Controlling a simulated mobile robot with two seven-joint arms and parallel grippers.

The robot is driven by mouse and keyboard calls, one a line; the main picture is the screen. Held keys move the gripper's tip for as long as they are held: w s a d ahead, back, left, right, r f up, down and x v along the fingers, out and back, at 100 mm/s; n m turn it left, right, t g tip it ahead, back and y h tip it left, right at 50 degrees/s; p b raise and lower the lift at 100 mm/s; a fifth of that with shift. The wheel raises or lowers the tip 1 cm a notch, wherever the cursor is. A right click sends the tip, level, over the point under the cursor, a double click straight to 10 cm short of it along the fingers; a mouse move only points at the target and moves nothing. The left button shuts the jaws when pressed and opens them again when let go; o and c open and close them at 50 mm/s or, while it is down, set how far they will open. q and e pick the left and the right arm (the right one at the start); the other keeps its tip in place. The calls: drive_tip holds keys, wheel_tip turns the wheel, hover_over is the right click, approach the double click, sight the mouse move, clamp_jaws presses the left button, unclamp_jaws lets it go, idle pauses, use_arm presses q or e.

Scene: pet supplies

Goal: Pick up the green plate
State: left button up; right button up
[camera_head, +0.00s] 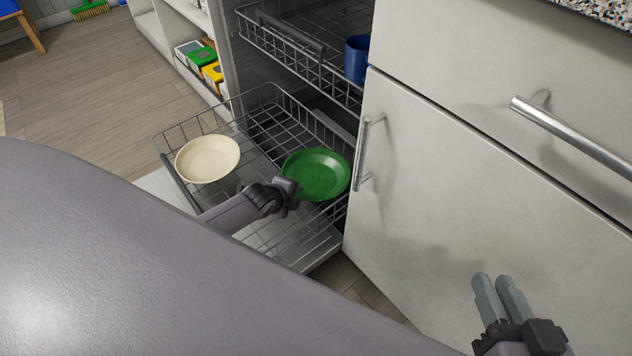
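The green plate (317,174) lies in the lower pulled-out wire rack (270,98), at its right side, close to the white cabinet door. My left gripper (289,190) is at the plate's near-left rim, with its fingertips overlapping the rim in this view. Its fingers are small and dark here, so I cannot tell if they are closed on the rim. My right gripper (502,296) is at the bottom right, in front of the white cabinet, away from the plate. Its two grey fingers are side by side, with nothing visible between them.
A cream plate (207,158) lies at the left of the same rack. A blue mug (357,60) stands in the upper rack (290,45). The white cabinet door (440,150) with a metal handle (362,150) borders the rack. My own arm covers the lower left.

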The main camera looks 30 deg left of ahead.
use_arm(q)
drive_tip(key=shift+b+x, duration=0.4)
drive_tip(key=shift+x, duration=0.5)
drive_tip(key=shift+w, duration=0.1)
use_arm(e)
drive_tip(key=shift+s+d+n+t+h, duration=0.15)
drive_tip(key=shift+d+n+t+h, duration=0.15)
drive_tip(key=shift+d, duration=0.15)
use_arm(q)
drive_tip(key=shift+c, duration=0.3)
clamp_jaws()
drive_tip(key=shift+r, duration=0.1)
use_arm(e)
drive_tip(key=shift+r, duration=0.1)
